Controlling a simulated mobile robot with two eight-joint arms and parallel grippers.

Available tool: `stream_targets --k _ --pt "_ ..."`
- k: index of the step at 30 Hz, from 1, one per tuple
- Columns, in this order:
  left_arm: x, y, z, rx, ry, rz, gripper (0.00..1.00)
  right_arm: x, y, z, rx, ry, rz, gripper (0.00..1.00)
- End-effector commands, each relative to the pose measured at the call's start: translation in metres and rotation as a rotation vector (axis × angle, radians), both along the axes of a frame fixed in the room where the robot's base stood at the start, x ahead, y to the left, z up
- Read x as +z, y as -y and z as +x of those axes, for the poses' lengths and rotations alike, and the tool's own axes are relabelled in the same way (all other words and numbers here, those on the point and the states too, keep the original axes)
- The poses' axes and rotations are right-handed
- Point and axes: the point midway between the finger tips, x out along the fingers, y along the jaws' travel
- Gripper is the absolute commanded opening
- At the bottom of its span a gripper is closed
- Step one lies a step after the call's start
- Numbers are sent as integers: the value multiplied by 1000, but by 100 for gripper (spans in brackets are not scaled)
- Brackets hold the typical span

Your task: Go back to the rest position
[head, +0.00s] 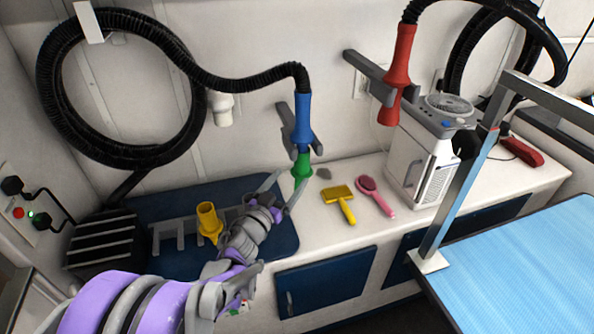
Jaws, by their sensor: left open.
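My left arm comes in from the lower left, and its gripper (291,170) is open over the counter's left part. Its fingertips are close to a green nozzle (302,167); I cannot tell whether they touch it. The green nozzle sits at the lower end of a blue hose end piece (303,119), which hangs upright in a grey wall holder (316,143). My right gripper is not in view.
A yellow brush (338,192) and a pink brush (369,187) lie on the white counter (320,233). A red nozzle (398,70) hangs above a white machine (407,160). A blue table (530,265) fills the lower right.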

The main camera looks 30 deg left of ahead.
Motion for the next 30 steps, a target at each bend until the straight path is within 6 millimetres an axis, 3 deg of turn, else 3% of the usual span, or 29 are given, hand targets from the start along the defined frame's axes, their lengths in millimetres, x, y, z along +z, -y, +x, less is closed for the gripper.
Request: stream_targets --k 6,13,20,23,26,30 --pt "-2 1 -25 0 0 0 88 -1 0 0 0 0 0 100" --pt "-1 2 -29 2 0 0 88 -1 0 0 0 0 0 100" --pt "27 10 -39 153 -79 -19 88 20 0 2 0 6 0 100" --pt "31 23 -59 254 -225 -40 88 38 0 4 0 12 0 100" --pt "19 49 -90 293 -441 -61 88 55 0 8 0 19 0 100" --pt "-7 104 -150 214 -780 -69 88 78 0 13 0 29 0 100"
